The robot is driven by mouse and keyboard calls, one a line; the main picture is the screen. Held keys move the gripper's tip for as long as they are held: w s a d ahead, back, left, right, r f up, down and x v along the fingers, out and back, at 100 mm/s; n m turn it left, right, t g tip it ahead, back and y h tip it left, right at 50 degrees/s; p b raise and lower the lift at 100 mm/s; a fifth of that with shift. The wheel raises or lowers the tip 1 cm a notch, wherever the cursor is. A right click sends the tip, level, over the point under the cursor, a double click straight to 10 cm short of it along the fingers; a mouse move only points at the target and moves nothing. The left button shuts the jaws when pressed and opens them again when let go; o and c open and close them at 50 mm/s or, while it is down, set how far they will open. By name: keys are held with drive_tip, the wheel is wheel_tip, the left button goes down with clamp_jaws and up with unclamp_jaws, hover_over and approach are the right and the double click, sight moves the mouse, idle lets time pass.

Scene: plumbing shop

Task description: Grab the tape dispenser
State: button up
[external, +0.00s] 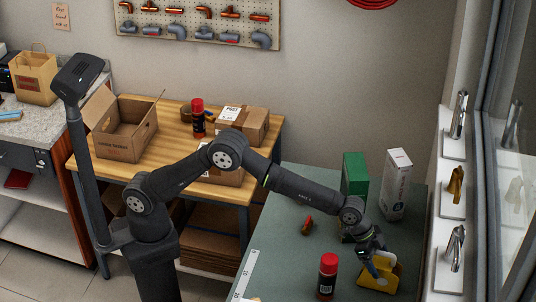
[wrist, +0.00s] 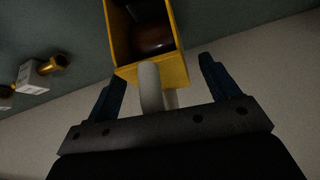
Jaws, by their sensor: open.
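The tape dispenser (external: 382,276) is yellow and sits on the green table at its front right, partly hidden by my gripper (external: 374,266). In the wrist view the dispenser (wrist: 180,69) shows as a yellow open frame with a brown roll in its dark inside. A pale curved part stands at its near end. My gripper (wrist: 160,76) is open. Its two blue fingers stand apart, one on each side of the dispenser's near end. I see no clear contact between fingers and dispenser.
A red-capped can (external: 327,275) stands left of the dispenser. A green box (external: 354,172) and a white box (external: 397,184) stand behind. A small red-and-brown item (external: 307,226) lies farther left. Faucets on white blocks (external: 453,205) line the sill at right.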

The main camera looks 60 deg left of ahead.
drive_tip(key=shift+c, duration=0.3)
clamp_jaws()
